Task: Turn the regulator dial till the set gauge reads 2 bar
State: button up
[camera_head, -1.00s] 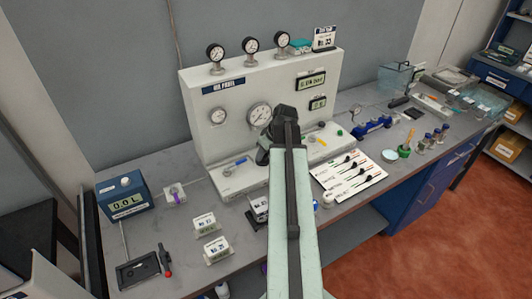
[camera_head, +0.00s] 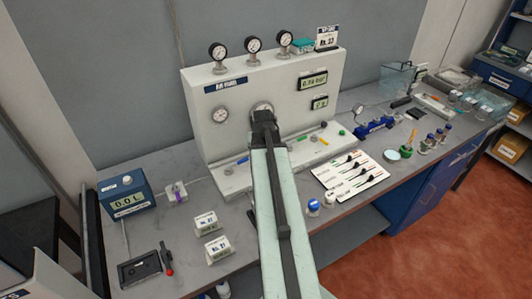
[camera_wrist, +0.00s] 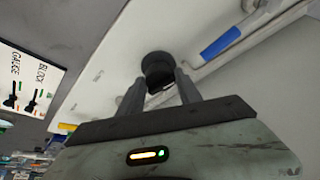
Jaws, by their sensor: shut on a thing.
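The black regulator dial (camera_wrist: 158,67) sits on the pale panel in the wrist view. My gripper (camera_wrist: 161,88) has its two fingers closed around the dial's sides. In the head view my gripper (camera_head: 264,122) is against the white panel (camera_head: 203,130) and hides the dial. The large round gauge (camera_head: 261,106) is mostly covered by my gripper, so its needle cannot be read. A smaller gauge (camera_head: 221,115) is left of it. The upper digital display (camera_head: 313,81) shows a bar value, perhaps 0.74, too small to be sure.
Three small gauges (camera_head: 254,46) stand on top of the panel. A blue-handled valve (camera_wrist: 221,42) lies near the dial.

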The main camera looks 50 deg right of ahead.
jog(key=shift+w+m+g, duration=0.1)
jog(key=shift+m+g, duration=0.3)
jog(key=shift+m, duration=0.8)
jog(key=o, duration=1.3)
jog(key=shift+o, duration=0.2)
jog(key=p+v, duration=0.7)
jog(key=shift+a+r, duration=0.3)
jog(key=shift+r, duration=0.05)
